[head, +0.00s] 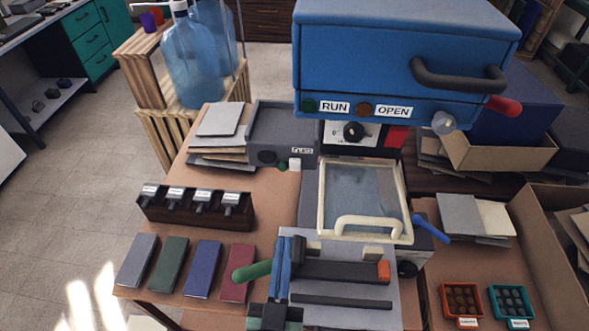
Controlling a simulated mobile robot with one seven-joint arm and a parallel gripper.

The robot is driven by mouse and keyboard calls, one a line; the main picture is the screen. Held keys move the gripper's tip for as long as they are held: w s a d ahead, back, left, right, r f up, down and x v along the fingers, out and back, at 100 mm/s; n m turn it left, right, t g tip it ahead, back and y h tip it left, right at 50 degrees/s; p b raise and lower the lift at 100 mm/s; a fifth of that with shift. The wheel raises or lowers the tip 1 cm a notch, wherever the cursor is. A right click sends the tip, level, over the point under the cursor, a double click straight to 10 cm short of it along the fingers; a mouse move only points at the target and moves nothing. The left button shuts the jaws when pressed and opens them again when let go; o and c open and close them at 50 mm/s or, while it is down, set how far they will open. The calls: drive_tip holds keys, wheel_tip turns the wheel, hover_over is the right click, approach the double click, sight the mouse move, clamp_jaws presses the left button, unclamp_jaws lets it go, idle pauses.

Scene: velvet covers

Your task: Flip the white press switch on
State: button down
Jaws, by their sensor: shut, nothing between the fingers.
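The white press switch (294,164) is a small white block on the front of the grey control box (272,134), beside a small green button and under a small label. Whether it is on or off is too small to tell. My gripper (290,241) comes up from the bottom edge, its narrow blue fingers close together and empty. It is well in front of the switch, apart from it, over the left part of the grey press base (345,311).
The blue press head (390,55) with RUN and OPEN lamps overhangs behind. A cream-framed plate (362,198) with a handle lies right of the switch. A rack of stamps (190,215) and several coloured covers lie left. A green-handled lever (251,271) stands beside my fingers.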

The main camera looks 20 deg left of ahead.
drive_tip(key=p, duration=0.4)
approach(294, 165)
drive_tip(key=x, duration=0.5)
drive_tip(key=shift+r, duration=0.15)
drive_tip(key=shift+p+x, duration=0.3)
drive_tip(key=shift+x, duration=0.6)
